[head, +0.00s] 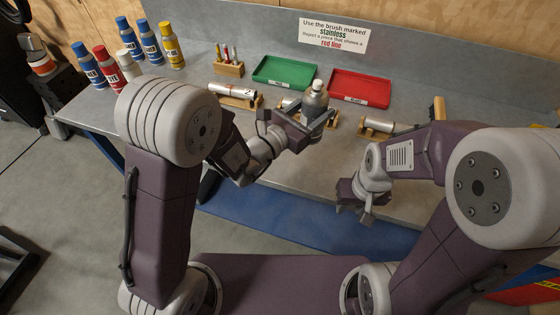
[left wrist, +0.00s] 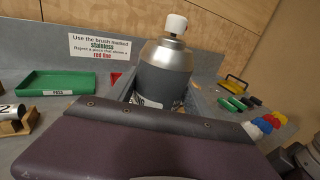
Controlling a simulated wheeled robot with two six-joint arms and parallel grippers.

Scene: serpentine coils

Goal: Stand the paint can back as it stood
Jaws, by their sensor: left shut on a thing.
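A grey paint can (head: 315,97) with a silver shoulder and white cap is in my left gripper (head: 308,125), over the middle of the bench. The can looks nearly upright. In the left wrist view the same can (left wrist: 165,72) rises behind the gripper's dark body, which hides its lower part and most of its label. I cannot tell whether its base touches the bench. My right gripper (head: 356,198) is low near the bench's front edge, away from the can. Its finger opening is not clear.
Several coloured cans (head: 149,41) stand at the back left. A brush holder (head: 228,69), a green tray (head: 285,73) and a red tray (head: 360,88) line the back. Metal tubes lie on wooden cradles, one marked 2 (head: 232,90), another at right (head: 380,125).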

